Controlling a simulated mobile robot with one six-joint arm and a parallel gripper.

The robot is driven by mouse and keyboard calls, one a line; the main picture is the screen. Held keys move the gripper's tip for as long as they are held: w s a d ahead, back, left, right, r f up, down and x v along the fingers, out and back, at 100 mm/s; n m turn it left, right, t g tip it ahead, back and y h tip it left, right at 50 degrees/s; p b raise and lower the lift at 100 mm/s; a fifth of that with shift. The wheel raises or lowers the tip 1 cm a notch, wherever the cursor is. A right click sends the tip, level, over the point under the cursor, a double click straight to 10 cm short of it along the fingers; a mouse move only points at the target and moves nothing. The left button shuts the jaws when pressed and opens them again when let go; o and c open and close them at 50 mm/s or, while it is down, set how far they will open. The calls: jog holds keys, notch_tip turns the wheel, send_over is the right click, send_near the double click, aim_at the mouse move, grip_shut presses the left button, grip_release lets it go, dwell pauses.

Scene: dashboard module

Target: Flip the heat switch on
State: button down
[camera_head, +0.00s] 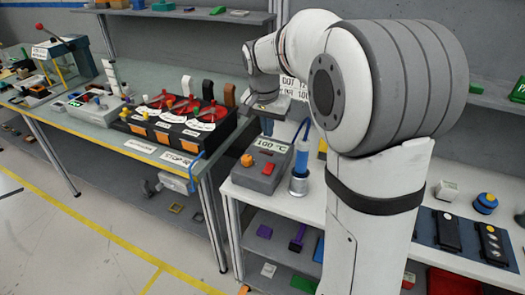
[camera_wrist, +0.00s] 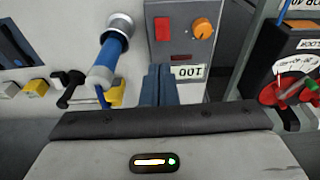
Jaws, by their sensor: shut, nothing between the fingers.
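The grey heat control box (camera_head: 254,183) stands on the near-left corner of the white table. It has a red switch (camera_head: 268,168), an orange knob (camera_head: 247,160) and a display reading 100 °C (camera_head: 271,146). In the wrist view the red switch (camera_wrist: 163,28) and orange knob (camera_wrist: 203,28) appear upside down beyond the fingers. My gripper (camera_wrist: 158,72) is shut and empty, with its blue-grey fingertips beside the display (camera_wrist: 188,72). In the head view my gripper (camera_head: 267,132) is over the box's back edge, apart from the switch. I cannot tell the switch's position.
A blue-handled tool (camera_head: 301,160) stands upright in a metal holder right of the box; it also shows in the wrist view (camera_wrist: 108,58). On the left bench (camera_head: 130,152) are black gauge units with red dials (camera_head: 209,115). A gap separates the two tables.

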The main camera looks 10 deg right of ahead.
aim_at(270, 166)
jog(key=shift+w, duration=0.3)
jog(key=shift+f, duration=0.1)
jog(key=f, duration=0.4)
jog(key=w+d+f+p, duration=0.1)
jog(key=f, duration=0.4)
jog(key=w+f, duration=0.1)
jog(key=f, duration=0.3)
jog(key=shift+d+f+p, duration=0.25)
jog(key=shift+f+p, duration=0.1)
jog(key=shift+p, duration=0.05)
